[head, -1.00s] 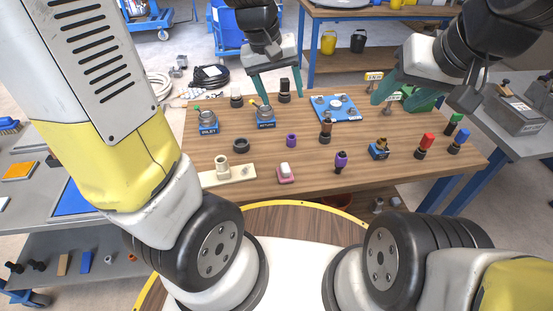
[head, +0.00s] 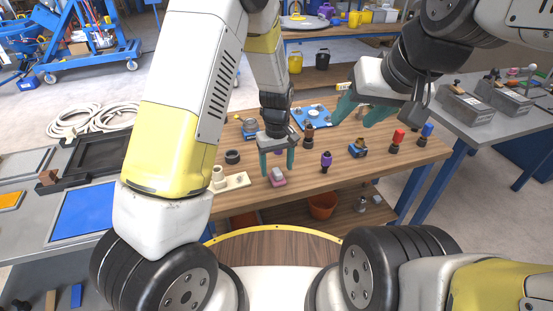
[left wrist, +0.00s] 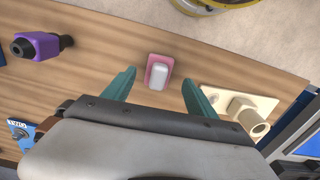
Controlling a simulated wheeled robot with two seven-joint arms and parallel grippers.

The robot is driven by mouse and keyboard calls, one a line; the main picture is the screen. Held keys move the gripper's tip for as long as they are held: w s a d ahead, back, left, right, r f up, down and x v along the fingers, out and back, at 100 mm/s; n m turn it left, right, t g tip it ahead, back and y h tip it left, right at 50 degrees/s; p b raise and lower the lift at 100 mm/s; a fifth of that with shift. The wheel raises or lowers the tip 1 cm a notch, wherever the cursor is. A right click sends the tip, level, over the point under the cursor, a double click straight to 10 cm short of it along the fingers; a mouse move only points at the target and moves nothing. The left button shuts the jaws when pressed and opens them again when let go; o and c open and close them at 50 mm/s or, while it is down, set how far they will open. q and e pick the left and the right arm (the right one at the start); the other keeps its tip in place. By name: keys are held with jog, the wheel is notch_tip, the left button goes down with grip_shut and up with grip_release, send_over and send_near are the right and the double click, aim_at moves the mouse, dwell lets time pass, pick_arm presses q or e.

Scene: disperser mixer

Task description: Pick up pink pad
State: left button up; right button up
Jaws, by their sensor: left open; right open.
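The pink pad (head: 279,182) lies near the front edge of the wooden table, with a small white block (head: 277,172) on it. In the left wrist view the pink pad (left wrist: 151,79) and the white block (left wrist: 157,75) show ahead of the fingertips, about midway between them. My left gripper (head: 277,172) is open above the pad, its fingers on either side in the head view; in the left wrist view (left wrist: 160,78) nothing is between the fingers. My right gripper (head: 355,114) is open and empty above the right part of the table.
A cream plate with an upright tube (head: 233,182) lies left of the pad. A purple-topped part (head: 326,161) stands to its right, also in the wrist view (left wrist: 36,46). A dark ring (head: 232,157) lies behind the plate. The table's front edge is close to the pad.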

aim_at(277, 171)
pick_arm(q)
jog(key=shift+w+f, duration=0.2)
jog(key=shift+f, duration=1.75)
grip_shut()
jog(key=shift+d+r, duration=0.1)
jog(key=shift+r, duration=0.05)
jog(key=shift+r, duration=0.6)
notch_tip(277, 171, up, 2)
jog(key=shift+r, duration=0.2)
jog(key=s+d, duration=0.2)
jog(key=s, duration=0.5)
jog(key=s+d+r, duration=0.1)
jog(key=s+d, duration=0.2)
jog(key=s, duration=0.5)
jog(key=shift+s+d+r, duration=0.1)
